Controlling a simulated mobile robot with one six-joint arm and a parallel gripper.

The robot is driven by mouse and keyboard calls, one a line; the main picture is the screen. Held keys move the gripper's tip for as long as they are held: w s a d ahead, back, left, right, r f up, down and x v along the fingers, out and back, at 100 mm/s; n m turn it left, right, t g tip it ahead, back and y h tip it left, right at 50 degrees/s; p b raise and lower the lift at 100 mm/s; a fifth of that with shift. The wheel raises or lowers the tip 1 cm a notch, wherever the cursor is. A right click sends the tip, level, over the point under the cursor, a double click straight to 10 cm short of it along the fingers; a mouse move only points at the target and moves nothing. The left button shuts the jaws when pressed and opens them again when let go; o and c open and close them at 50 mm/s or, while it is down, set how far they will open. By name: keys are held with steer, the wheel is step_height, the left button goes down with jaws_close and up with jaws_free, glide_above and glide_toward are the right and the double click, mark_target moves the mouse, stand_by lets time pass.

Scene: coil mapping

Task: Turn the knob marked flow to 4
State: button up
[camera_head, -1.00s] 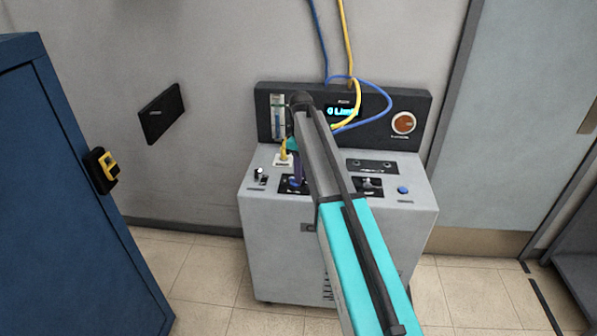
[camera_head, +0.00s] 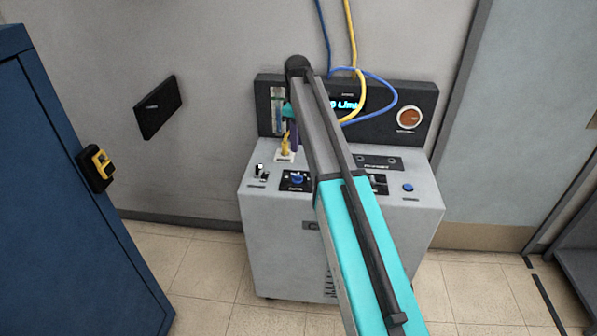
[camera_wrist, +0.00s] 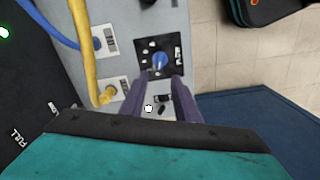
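A blue knob (camera_head: 297,180) sits on a black plate on the top left of a grey cabinet (camera_head: 290,240). It also shows in the wrist view (camera_wrist: 159,61), with white marks around it. Its label is too small to read surely, so I cannot tell if it says flow or where it points. My gripper shows purple fingers (camera_wrist: 161,76) in the wrist view, apart with a gap between them and nothing held. The knob lies just beyond the fingertips.
A yellow plug (camera_head: 286,144) and small black-and-white knobs (camera_head: 260,171) stand near the knob. A blue button (camera_head: 408,188) is at right. Yellow (camera_head: 352,40) and blue (camera_head: 323,40) cables hang above. The lit display (camera_head: 347,104) is partly hidden. A blue locker (camera_head: 60,200) stands left.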

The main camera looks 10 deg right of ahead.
mark_target(298, 175)
steer(key=shift+f+p, duration=1.65)
steer(key=shift+f, duration=5.05)
jaws_close()
